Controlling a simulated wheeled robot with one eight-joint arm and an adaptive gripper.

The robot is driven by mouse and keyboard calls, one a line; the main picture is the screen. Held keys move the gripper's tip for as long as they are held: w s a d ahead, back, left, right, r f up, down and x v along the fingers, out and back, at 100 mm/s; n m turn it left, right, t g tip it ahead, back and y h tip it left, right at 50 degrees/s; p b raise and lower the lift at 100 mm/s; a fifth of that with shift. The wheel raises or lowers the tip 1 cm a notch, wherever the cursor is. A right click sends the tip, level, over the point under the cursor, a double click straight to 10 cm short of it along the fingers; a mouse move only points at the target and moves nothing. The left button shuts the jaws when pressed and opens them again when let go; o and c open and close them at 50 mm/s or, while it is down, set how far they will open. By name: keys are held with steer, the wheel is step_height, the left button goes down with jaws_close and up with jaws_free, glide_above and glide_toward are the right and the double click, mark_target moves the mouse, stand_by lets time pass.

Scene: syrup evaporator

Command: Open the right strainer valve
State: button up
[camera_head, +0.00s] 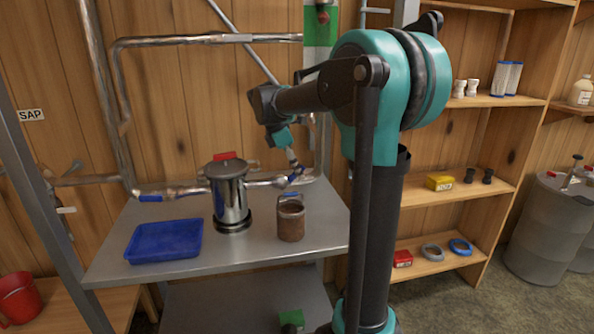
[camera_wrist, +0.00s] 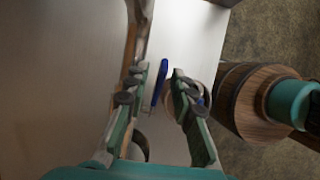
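The steel strainer (camera_head: 230,196) stands on the metal table with a red piece on its lid. The right strainer valve has a blue handle (camera_head: 297,174) on the pipe to the right of the strainer. In the wrist view this blue handle (camera_wrist: 159,82) lies between my two fingers, lengthwise. My gripper (camera_head: 292,162) points down at the valve; in the wrist view my gripper (camera_wrist: 160,76) is open, with a finger on each side of the handle and visible gaps. Whether a fingertip touches the handle or pipe cannot be told.
A blue tray (camera_head: 165,241) lies on the table (camera_head: 270,246), left of the strainer. Another blue handle (camera_head: 150,198) is on the left pipe. Wooden shelves (camera_head: 460,198) stand at the right.

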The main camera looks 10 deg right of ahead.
jaws_close()
steer(key=shift+d+f+y, duration=0.3)
steer(key=shift+y, duration=0.3)
steer(key=shift+o, duration=1)
jaws_free()
steer(key=shift+r, duration=0.1)
steer(key=v, duration=1.1)
steer(key=shift+r, duration=0.4)
